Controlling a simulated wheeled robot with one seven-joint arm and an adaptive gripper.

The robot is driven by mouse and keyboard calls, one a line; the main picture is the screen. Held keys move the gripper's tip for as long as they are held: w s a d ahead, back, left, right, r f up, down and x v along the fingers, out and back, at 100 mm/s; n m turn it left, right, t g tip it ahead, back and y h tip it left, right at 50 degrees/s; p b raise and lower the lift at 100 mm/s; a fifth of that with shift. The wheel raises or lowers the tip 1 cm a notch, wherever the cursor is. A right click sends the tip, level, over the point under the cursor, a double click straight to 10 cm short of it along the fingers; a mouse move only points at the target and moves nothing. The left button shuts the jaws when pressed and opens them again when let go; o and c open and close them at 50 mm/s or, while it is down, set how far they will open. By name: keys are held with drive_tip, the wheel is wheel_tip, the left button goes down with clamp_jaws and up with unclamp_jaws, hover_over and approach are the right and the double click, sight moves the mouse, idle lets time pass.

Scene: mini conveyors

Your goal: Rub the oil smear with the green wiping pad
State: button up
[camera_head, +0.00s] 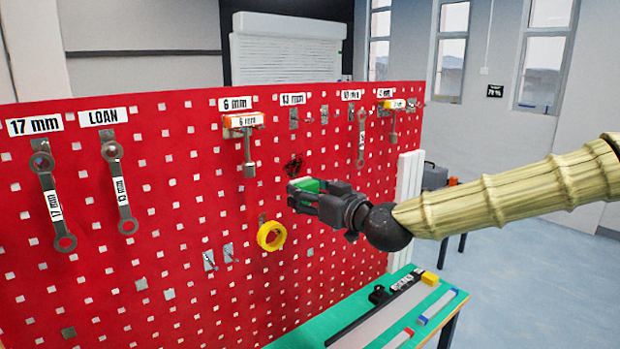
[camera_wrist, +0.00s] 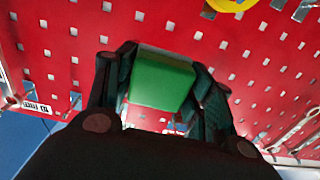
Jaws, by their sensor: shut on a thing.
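The green wiping pad (camera_head: 306,184) is in my gripper (camera_head: 300,193), which is shut on it, close to the red pegboard in the head view. The pad also shows between the fingers in the wrist view (camera_wrist: 162,82). A dark, blotchy smear (camera_head: 293,165) is on the red board just above the pad and slightly left of it. I cannot tell whether the pad touches the board. The smear does not show clearly in the wrist view.
The red pegboard (camera_head: 150,240) carries wrenches (camera_head: 50,200), labels and hooks. A yellow tape roll (camera_head: 271,236) hangs just below left of my gripper. A green bench (camera_head: 310,338) with tools and blocks stands below right. White panels (camera_head: 408,195) stand at the board's right edge.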

sight(305, 164)
drive_tip(key=r, duration=0.2)
drive_tip(key=shift+w+d+r+t, duration=0.3)
drive_tip(key=shift+r, duration=0.05)
drive_tip(key=shift+p+x, duration=0.3)
drive_tip(key=shift+x, duration=2.65)
drive_tip(key=shift+x, duration=1)
drive_tip(key=shift+b, duration=0.3)
drive_tip(key=shift+w+d+b, duration=0.3)
drive_tip(key=shift+w+d, duration=0.2)
drive_tip(key=shift+d, duration=0.3)
drive_tip(key=shift+w+d+b, duration=0.25)
drive_tip(key=shift+w+d, duration=0.25)
drive_tip(key=shift+d, duration=0.3)
drive_tip(key=shift+w+d+b, duration=0.75)
drive_tip(key=shift+w+d, duration=0.45)
drive_tip(key=shift+d, duration=0.2)
drive_tip(key=shift+s+a, duration=0.1)
